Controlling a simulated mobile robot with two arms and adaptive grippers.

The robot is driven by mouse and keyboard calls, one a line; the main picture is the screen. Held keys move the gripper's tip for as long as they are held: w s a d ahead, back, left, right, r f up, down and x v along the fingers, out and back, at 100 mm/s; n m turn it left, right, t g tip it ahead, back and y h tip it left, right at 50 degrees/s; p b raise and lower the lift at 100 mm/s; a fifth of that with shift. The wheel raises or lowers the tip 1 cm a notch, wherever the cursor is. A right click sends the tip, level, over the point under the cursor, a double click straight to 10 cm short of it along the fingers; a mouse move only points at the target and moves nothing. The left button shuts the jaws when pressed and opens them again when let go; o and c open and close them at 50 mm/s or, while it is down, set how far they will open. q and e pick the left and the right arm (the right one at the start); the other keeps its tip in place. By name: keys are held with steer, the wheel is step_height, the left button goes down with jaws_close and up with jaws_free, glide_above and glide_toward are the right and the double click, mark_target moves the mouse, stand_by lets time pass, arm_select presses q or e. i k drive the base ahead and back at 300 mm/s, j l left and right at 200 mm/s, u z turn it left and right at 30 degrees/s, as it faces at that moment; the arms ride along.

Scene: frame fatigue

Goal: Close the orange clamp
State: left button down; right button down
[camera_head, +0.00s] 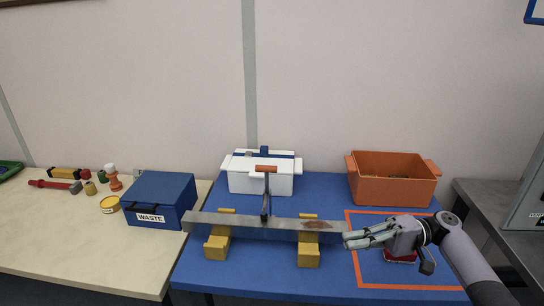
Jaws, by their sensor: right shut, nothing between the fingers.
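The clamp (266,192) stands upright behind the middle of a long grey metal beam (260,224). It has an orange handle (265,169) at its top and a dark arm reaching down to the beam. Whether its jaw touches the beam is too small to tell. The beam rests on two yellow supports (309,257) and has a rusty patch near its right end. My right gripper (347,240) is shut and empty at the beam's right end, pointing left, well to the right of the clamp. My left gripper is not in view.
A white bin (240,183) stands behind the clamp and an orange bin (365,188) at the back right. A blue WASTE box (155,212) is left of the beam. A red object (400,258) lies under my right gripper inside an orange outline. The blue table (270,283) is clear in front.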

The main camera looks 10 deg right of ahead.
mark_target(266, 169)
steer(key=i, duration=1.25)
